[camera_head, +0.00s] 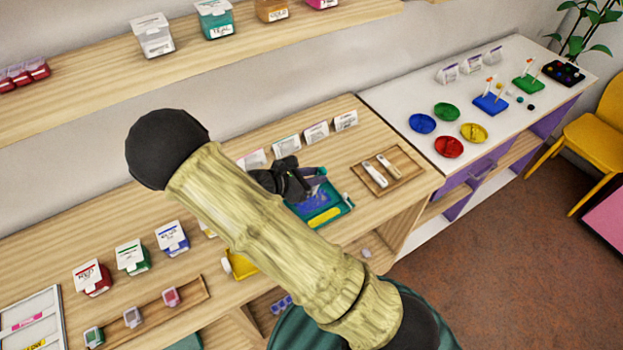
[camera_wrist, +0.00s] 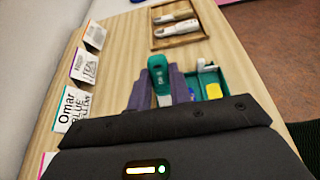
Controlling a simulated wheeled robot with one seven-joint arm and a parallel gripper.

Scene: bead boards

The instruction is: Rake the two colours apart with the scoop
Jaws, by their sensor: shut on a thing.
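The teal tray (camera_head: 331,217) lies on the wooden bench, partly hidden behind my arm and gripper. It holds a blue-purple patch (camera_head: 312,201) and a yellow strip (camera_head: 325,215); I cannot make out single beads. In the wrist view the tray (camera_wrist: 224,80) is mostly hidden behind my gripper's body, with yellow (camera_wrist: 214,91) showing. My gripper (camera_head: 316,176) is over the tray's far side. In the wrist view its purple fingers (camera_wrist: 161,90) are shut on the teal scoop (camera_wrist: 158,68). Whether the scoop touches the tray floor is hidden.
A wooden tray (camera_head: 402,155) with two pale tools lies right of the teal tray. White name cards (camera_head: 316,132) stand along the back. A yellow container (camera_head: 240,264) is near the front, partly behind my arm. Coloured dishes (camera_head: 447,111) stand on the white table.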

